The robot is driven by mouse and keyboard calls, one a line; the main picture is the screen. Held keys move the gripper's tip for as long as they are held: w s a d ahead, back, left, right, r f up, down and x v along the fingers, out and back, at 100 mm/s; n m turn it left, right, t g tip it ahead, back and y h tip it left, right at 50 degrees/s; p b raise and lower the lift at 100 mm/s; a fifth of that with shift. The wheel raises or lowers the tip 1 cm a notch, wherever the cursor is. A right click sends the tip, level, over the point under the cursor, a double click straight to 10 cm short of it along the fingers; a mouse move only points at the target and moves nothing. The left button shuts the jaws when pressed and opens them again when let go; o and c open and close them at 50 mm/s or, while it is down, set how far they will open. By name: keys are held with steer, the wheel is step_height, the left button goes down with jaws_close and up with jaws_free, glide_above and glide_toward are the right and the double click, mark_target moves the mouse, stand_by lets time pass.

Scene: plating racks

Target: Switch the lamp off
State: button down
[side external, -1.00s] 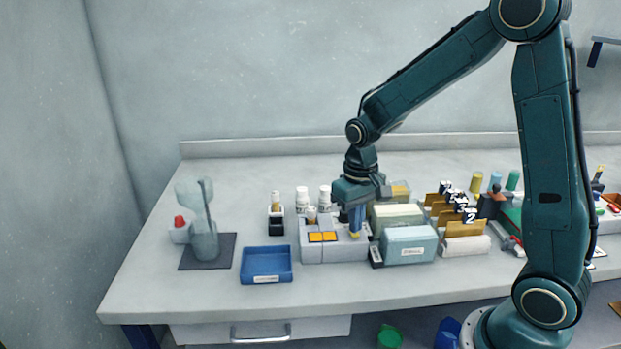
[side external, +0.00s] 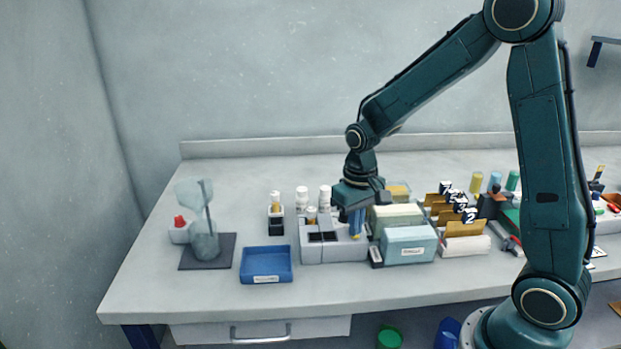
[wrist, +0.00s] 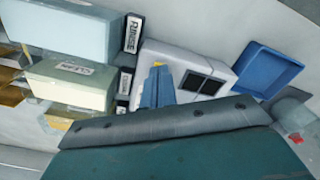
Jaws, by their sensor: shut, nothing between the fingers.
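The lamp is a pale grey box (side external: 340,252) on the bench with two square windows (side external: 322,237) on its top. Both windows are dark. The box also shows in the wrist view (wrist: 188,60), with the two dark windows (wrist: 205,84) beside my fingers. My gripper (side external: 356,234) points down over the right part of the box, its fingers shut and empty. In the wrist view my fingertips (wrist: 157,70) are close to the box top. A small yellow piece shows at the fingertips; I cannot tell what it belongs to or whether I touch it.
A blue tray (side external: 266,279) stands left of the box. Pale file boxes (side external: 408,258) stand close on its right. White bottles (side external: 302,197) are behind it. A glass funnel stand (side external: 205,245) is at far left. The bench front is clear.

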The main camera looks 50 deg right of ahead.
steer(key=shift+r, duration=3.45)
steer(key=shift+r, duration=0.1)
steer(key=s+a+r+n+t, duration=0.1)
steer(key=s+r, duration=0.3)
steer(key=s, duration=0.5)
steer(key=s+a+r+n+t, duration=0.2)
steer(key=s+a+r+t, duration=0.2)
steer(key=s, duration=0.4)
steer(key=shift+s+r+t, duration=0.3)
steer(key=shift+s+r, duration=0.05)
steer(key=shift+r, duration=0.45)
steer(key=shift+w, duration=0.1)
